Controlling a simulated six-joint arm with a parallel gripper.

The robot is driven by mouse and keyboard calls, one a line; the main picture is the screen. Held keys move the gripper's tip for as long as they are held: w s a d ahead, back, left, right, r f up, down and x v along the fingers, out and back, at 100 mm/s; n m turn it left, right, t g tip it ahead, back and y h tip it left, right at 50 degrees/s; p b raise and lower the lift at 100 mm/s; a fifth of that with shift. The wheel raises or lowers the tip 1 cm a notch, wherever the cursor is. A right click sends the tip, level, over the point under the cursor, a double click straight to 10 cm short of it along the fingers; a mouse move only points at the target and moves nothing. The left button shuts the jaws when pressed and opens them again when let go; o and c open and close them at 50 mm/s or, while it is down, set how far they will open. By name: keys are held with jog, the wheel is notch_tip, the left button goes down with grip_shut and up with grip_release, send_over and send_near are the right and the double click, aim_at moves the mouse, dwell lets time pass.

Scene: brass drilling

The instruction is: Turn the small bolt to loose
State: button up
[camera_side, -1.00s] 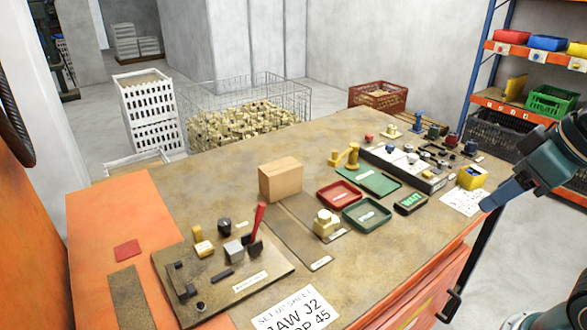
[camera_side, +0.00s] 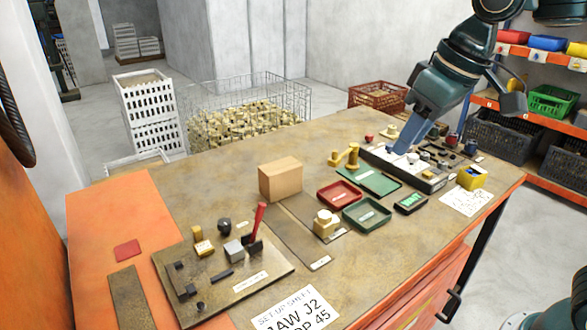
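My gripper (camera_side: 403,143) reaches down from the upper right, its blue-grey fingers over the left part of a grey panel (camera_side: 437,184) with several small knobs. The fingers overlap in this view, so their gap and any contact are hidden. I cannot tell which piece is the small bolt. A brown fixture plate (camera_side: 225,290) at the front left carries a red-handled lever (camera_side: 258,221), a grey block (camera_side: 234,250) and dark pieces. One small dark round piece (camera_side: 201,306) sits near its front edge.
A cardboard box (camera_side: 281,180) stands mid-bench. Red (camera_side: 339,194) and green (camera_side: 367,213) trays, a green-screen meter (camera_side: 411,203) and a yellow box (camera_side: 472,177) lie near the panel. Brass pieces (camera_side: 346,156) stand behind.

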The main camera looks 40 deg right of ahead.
jog(key=w+a+n+g, duration=0.1)
jog(key=w+a, duration=0.7)
jog(key=n+g, duration=0.3)
send_over(200, 302)
notch_tip(200, 302, down, 16)
jog(key=shift+h, duration=0.4)
jog(key=shift+f, duration=0.15)
notch_tip(200, 302, down, 14)
jog(key=shift+r, duration=0.25)
grip_shut()
